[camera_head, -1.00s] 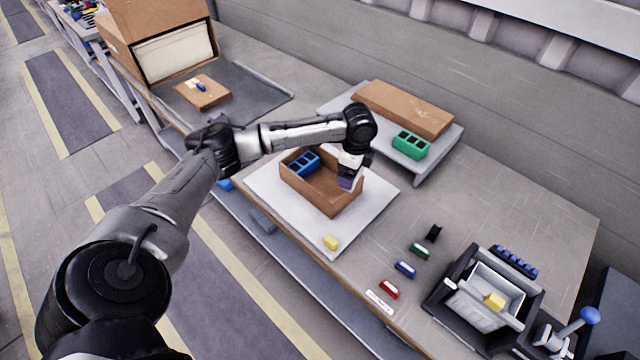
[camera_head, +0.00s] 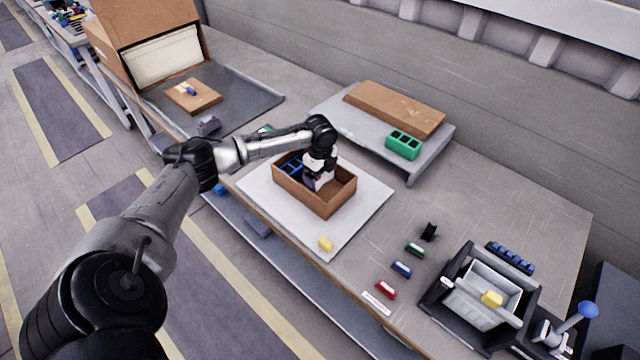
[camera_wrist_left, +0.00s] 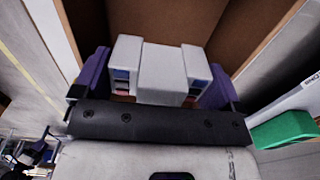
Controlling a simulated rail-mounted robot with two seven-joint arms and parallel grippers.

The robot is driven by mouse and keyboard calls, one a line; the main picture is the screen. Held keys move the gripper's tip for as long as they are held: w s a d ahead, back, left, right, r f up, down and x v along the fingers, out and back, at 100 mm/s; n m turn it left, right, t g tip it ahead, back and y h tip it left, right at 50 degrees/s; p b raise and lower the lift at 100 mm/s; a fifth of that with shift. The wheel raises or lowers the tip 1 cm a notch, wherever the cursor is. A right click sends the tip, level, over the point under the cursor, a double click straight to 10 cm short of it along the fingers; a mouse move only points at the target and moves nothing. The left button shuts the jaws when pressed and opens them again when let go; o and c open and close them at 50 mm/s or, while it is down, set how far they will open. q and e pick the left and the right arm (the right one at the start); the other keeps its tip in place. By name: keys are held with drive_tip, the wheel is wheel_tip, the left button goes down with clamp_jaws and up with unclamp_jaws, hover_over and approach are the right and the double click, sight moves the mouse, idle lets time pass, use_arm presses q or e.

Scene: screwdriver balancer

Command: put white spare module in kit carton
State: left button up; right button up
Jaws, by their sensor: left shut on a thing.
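The kit carton (camera_head: 333,205) is an open brown box on a white mat in the head view. A blue slotted block (camera_head: 289,165) stands in its left end. My left gripper (camera_head: 311,181) points down into the carton, beside the blue block. In the left wrist view its purple fingers are shut on the white spare module (camera_wrist_left: 160,72), which has small coloured parts on its sides. The carton's brown floor and wall (camera_wrist_left: 225,35) show beyond the module. In the head view the module is mostly hidden by the gripper. My right gripper is not in view.
A yellow block (camera_head: 326,244) lies on the white mat (camera_head: 367,207). Red, blue, green and black pieces (camera_head: 401,269) lie to the right, near a black bin (camera_head: 461,305). A grey raised shelf (camera_head: 437,150) behind holds a green slotted block (camera_head: 404,145) and a brown board.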

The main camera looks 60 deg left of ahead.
sight(320, 182)
use_arm(q)
wheel_tip(320, 182, down, 4)
drive_tip(key=shift+r+b, duration=0.1)
drive_tip(key=shift+b, duration=0.4)
drive_tip(key=shift+f, duration=0.3)
drive_tip(key=shift+f, duration=0.15)
drive_tip(key=o, duration=0.7)
drive_tip(key=shift+r, duration=0.3)
wheel_tip(320, 182, up, 12)
drive_tip(key=p, duration=0.3)
drive_tip(key=shift+f, duration=0.1)
